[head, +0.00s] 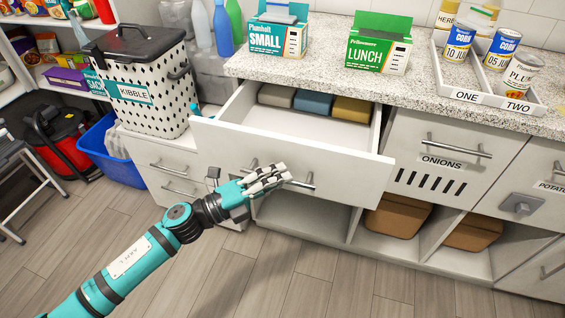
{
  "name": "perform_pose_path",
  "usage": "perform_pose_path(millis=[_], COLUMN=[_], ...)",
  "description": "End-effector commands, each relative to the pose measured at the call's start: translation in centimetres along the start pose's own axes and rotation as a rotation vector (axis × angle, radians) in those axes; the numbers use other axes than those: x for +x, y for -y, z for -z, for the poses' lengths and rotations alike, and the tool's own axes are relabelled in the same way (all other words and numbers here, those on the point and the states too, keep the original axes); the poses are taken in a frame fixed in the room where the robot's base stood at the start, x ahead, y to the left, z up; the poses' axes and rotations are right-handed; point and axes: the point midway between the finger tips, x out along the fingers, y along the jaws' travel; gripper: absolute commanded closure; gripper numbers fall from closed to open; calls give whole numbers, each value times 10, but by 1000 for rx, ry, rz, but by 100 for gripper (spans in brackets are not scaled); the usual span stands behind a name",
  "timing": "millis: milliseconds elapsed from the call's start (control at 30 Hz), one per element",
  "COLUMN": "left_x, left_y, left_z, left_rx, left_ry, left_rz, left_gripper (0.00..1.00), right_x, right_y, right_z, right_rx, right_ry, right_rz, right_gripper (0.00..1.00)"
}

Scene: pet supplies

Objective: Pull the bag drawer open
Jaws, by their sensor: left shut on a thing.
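The bag drawer (345,172) stands pulled out under the counter, with its white interior showing. Folded grey, blue and yellow packs (313,102) lie at the back of it. My left gripper (270,180) is at the drawer front, shut on its metal bar handle (305,184). The gripper's fingers cover much of the handle, and only its right end shows clearly. My right gripper is not in view.
The granite counter (330,68) above holds the SMALL box (278,38), the LUNCH box (379,50) and a tray (467,97) of cans. A kibble bin (145,85) stands left. The ONIONS drawer (440,165) is closed. Wood floor in front is clear.

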Motion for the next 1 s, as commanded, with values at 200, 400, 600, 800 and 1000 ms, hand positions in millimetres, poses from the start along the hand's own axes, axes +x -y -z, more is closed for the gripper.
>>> perform_pose_path(millis=[200,400,600,800,1000], left_x=[-10,-12,-12,-11,-10], left_y=[-4,-4,-4,-3,-1], left_z=[9,10,10,10,10], left_rx=[0,0,0,-1,-2], left_ry=[3,3,4,4,2], left_rz=[-13,-12,-13,-10,-6], left_gripper=[100,100,100,66,66], right_x=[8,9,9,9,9], right_y=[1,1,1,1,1], right_z=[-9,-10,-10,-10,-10], right_rx=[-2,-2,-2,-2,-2], right_ry=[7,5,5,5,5], right_rz=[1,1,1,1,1], right_gripper=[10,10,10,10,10])
